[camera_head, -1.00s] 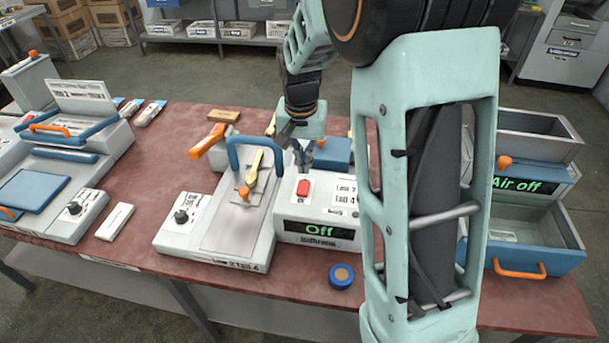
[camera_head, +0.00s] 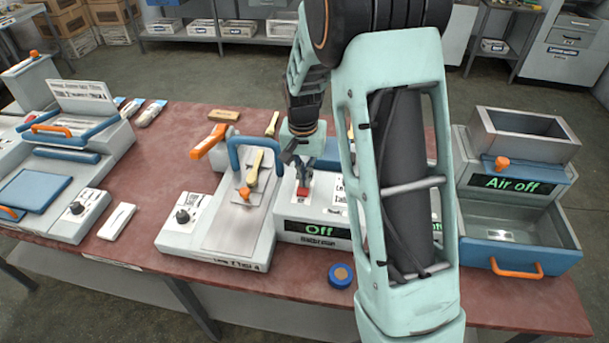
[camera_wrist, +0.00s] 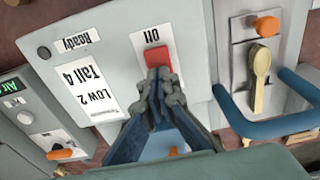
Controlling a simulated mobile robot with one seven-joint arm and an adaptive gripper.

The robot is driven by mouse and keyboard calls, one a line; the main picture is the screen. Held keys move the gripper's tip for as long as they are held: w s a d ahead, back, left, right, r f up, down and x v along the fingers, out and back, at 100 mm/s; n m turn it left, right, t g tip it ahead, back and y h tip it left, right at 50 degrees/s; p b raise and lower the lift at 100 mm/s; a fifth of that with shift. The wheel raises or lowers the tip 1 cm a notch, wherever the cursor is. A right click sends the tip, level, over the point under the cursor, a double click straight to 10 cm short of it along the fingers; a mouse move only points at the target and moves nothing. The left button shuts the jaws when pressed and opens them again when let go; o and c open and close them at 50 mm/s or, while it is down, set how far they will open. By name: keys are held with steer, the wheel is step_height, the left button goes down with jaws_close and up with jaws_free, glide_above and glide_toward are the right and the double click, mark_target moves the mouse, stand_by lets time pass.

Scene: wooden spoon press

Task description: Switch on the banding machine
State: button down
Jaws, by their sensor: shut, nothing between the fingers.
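The banding machine (camera_head: 205,225) stands on the red-brown table, with a blue handle (camera_head: 247,152) and a wooden spoon (camera_head: 255,168) on its bed. Its control box has a dark display (camera_head: 318,229) reading "Off" in green. The red switch (camera_head: 303,192) is on the box top; in the wrist view the red switch (camera_wrist: 158,59) shows beside a label. My gripper (camera_head: 301,184) is shut and empty, pointing down with its fingertips at the switch. In the wrist view my gripper (camera_wrist: 160,76) overlaps the switch's near edge; whether it touches cannot be told.
A black knob (camera_head: 183,216) sits on the machine's left front. A blue round tape roll (camera_head: 341,275) lies in front. At right stands a bin unit (camera_head: 520,185) reading "Air off". Another blue-lidded machine (camera_head: 35,190) stands at left. My arm hides part of the table.

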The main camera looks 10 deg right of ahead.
steer(key=shift+w+f, duration=0.1)
steer(key=shift+f, duration=0.1)
steer(key=shift+s+a+r, duration=0.1)
steer(key=shift+s+a, duration=0.15)
steer(key=shift+s, duration=0.55)
steer(key=shift+r, duration=0.25)
step_height(320, 180, up, 13)
steer(key=s+p, duration=0.1)
steer(key=s, duration=0.1)
steer(key=shift+a+r, duration=0.2)
steer(key=shift+a, duration=0.2)
